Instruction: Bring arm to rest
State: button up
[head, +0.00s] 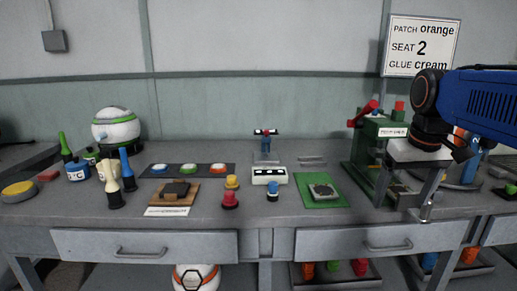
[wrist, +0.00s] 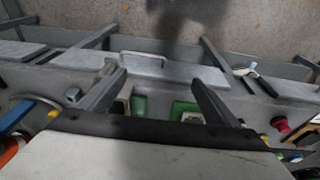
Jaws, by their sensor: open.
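My arm reaches in from the right in the head view, blue with a dark wrist. My gripper (head: 408,200) hangs at its end, fingers pointing down, in front of the green press (head: 360,150) at the right of the bench. In the wrist view my gripper (wrist: 160,82) shows two dark fingers spread apart with nothing between them. They are over the bench's front edge and a drawer handle (wrist: 142,58). Part of the press is hidden behind my gripper.
The grey bench (head: 240,208) carries a green mat (head: 320,203), a row of coloured buttons (head: 188,169), glue bottles (head: 128,170) and a white-green ball (head: 116,128). A sign (head: 422,45) stands behind on the right. Open floor (wrist: 240,25) shows before the bench.

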jog(key=s+a+f+t, duration=0.1)
jog(key=s+a+f, duration=0.1)
jog(key=s+f, duration=0.5)
jog(key=s+a+f+t, duration=0.1)
jog(key=s+a+f, duration=0.2)
jog(key=s+f, duration=0.4)
notch_tip(320, 180, down, 3)
jog(key=shift+s+r, duration=0.1)
jog(key=shift+s, duration=0.1)
